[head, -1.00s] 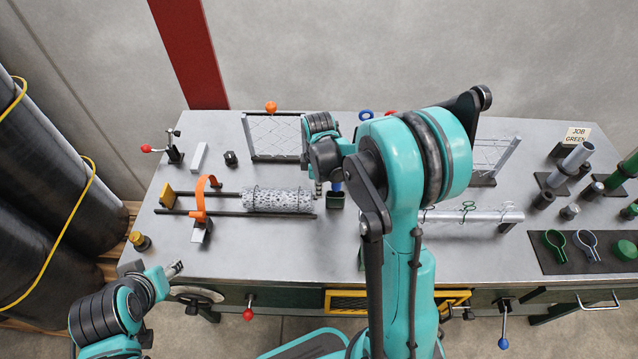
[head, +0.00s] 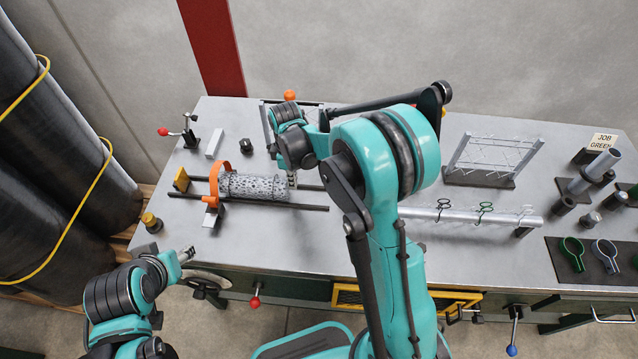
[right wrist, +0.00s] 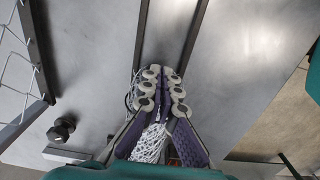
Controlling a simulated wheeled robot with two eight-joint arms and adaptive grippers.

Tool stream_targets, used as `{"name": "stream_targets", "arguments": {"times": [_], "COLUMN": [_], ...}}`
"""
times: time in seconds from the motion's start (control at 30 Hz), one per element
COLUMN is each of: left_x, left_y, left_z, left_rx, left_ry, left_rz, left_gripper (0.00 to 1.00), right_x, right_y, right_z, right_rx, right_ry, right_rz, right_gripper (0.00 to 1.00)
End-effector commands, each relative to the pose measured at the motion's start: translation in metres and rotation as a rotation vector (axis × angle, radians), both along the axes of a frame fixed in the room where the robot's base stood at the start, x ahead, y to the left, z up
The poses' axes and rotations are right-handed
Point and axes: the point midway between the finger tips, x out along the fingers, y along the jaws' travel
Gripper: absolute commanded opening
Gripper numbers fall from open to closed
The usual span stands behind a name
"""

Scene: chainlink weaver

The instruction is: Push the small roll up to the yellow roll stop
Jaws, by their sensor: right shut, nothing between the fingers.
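The small roll (head: 255,187) is a grey wire-mesh cylinder lying along two dark rails. Its left end is at the orange hoop (head: 214,185). The yellow roll stop (head: 181,179) stands at the rails' left end, with a gap between it and the roll. My right gripper (head: 291,181) is shut and empty at the roll's right end; whether it touches is hard to tell. In the right wrist view its closed fingers (right wrist: 162,84) point down over the rails, with the mesh roll (right wrist: 150,146) below them. My left gripper (head: 187,255) hangs off the table's front left edge.
A mesh frame (head: 266,125) stands behind my right gripper, partly hidden. A red-knobbed clamp (head: 190,132), a pale block (head: 214,143) and a dark nut (head: 246,146) lie behind the rails. A yellow-capped post (head: 151,222) stands at the front left.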

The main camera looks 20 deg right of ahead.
Motion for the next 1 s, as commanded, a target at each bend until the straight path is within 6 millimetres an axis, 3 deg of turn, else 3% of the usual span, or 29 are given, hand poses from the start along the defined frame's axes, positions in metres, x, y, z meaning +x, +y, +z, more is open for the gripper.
{"name": "stream_targets", "arguments": {"times": [0.2,0.4,0.57,1.0], "left_x": [0.0,0.0,0.0,0.0], "left_y": [0.0,0.0,0.0,0.0], "left_z": [-0.004,-0.004,-0.004,-0.001], "left_rx": [0.0,0.0,0.0,0.0], "left_ry": [0.0,0.0,0.0,0.0], "left_rz": [0.0,0.0,0.0,0.0], "left_gripper": [0.47,0.47,0.47,0.47], "right_x": [0.029,0.049,0.053,0.054], "right_y": [0.061,0.101,0.112,0.113], "right_z": [-0.001,0.0,0.0,0.004], "right_rx": [0.0,0.0,0.0,0.004], "right_ry": [0.0,0.0,0.0,-0.002], "right_rz": [0.004,0.001,0.0,0.0], "right_gripper": [0.0,0.0,0.0,0.0]}}
